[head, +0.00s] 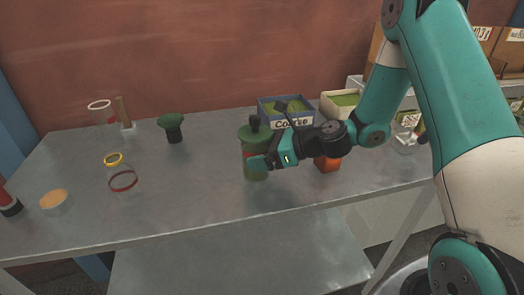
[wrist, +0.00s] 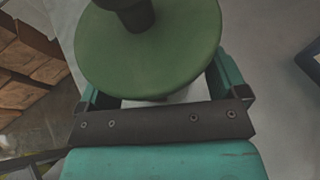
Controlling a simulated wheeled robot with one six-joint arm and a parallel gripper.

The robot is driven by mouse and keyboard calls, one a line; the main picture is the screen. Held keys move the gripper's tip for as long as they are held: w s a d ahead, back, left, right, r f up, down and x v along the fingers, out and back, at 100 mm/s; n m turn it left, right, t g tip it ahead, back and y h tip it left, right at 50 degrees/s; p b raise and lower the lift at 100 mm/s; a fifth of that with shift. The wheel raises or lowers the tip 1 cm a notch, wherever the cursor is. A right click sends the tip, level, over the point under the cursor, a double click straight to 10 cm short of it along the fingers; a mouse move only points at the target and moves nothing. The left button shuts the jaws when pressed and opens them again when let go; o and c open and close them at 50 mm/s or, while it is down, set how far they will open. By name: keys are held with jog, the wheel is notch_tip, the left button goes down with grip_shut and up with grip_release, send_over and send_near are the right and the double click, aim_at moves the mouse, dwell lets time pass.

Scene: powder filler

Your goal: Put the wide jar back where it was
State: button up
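The wide jar (head: 256,172) looks green, with a broad round green lid and a dark knob, and stands upright near the table's front middle. A bit of red shows on its side. In the wrist view its lid (wrist: 150,55) fills the space between the fingers and hides most of the body. My gripper (head: 262,162) reaches in from the right at the jar's side, its fingers around the body below the lid, and appears shut on it. I cannot tell surely whether the jar's base touches the table.
On the grey table (head: 210,200) lie a red ring (head: 123,181), a yellow ring (head: 113,159) and an orange disc (head: 54,199) at left. A green-topped dark piece (head: 172,127) stands behind.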

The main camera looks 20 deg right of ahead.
jog(key=shift+r, duration=0.1)
jog(key=shift+d+r, duration=0.1)
jog(key=shift+r, duration=0.05)
jog(key=v, duration=1.1)
jog(key=s+a+r+n+g+h, duration=0.1)
jog(key=s+a+r+n+g, duration=0.15)
jog(key=s+a+n, duration=0.4)
jog(key=s+a+r+n+g, duration=0.15)
jog(key=a+n+g, duration=0.25)
jog(key=n, duration=0.5)
jog(key=s+a+r+n+g+h, duration=0.1)
jog(key=s+r+n+h, duration=0.1)
jog(key=s+n, duration=0.4)
jog(key=s+a+r+n+g+h, duration=0.1)
jog(key=s+a+r+n+h, duration=0.1)
jog(key=s+n, duration=0.5)
jog(key=n+h, duration=0.1)
jog(key=n, duration=0.3)
jog(key=shift+s+a+h+b, duration=0.2)
jog(key=shift+a+h+b, duration=0.1)
jog(key=shift+a+b, duration=0.1)
